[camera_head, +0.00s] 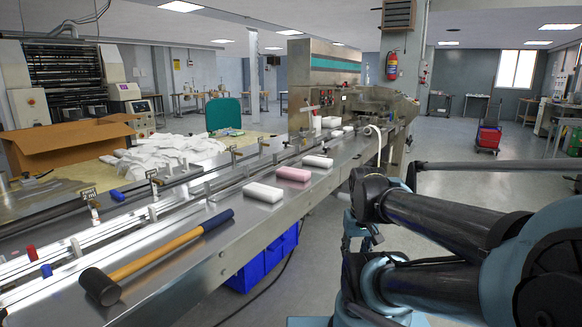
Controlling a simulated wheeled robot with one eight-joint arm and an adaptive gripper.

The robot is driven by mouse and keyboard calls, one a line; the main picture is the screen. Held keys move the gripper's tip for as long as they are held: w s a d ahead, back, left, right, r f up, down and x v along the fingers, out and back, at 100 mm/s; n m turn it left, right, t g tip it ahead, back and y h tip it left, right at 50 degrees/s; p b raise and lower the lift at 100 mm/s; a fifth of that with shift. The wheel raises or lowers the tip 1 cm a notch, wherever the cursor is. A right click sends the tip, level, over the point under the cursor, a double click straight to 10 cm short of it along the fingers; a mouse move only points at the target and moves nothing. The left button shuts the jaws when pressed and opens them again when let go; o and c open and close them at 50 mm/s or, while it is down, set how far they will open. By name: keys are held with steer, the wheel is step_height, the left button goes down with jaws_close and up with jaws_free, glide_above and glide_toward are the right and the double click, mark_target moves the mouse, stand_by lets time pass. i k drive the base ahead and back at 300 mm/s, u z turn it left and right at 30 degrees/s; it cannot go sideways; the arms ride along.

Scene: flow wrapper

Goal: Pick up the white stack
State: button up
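Two white block-shaped stacks lie on the metal ledge of the machine: a nearer white stack (263,196) and a farther white stack (318,161). A pink stack (293,174) lies between them, apart from both. I cannot tell from this view which white one the task names. My arm is folded at the right, across the floor side of the machine. The fingers of my gripper cannot be made out in this view. Nothing touches the stacks.
A mallet (160,259) with a wooden handle lies on the near ledge. Smaller white pieces (336,133) lie farther along. White wrappers (165,158) are heaped beside a cardboard box (65,145). Blue bins (265,262) stand under the machine. Floor behind my arm is open.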

mark_target(310, 161)
steer(key=u, duration=2.05)
steer(key=k, duration=1.1)
steer(key=z, duration=1.85)
steer(key=i, duration=1)
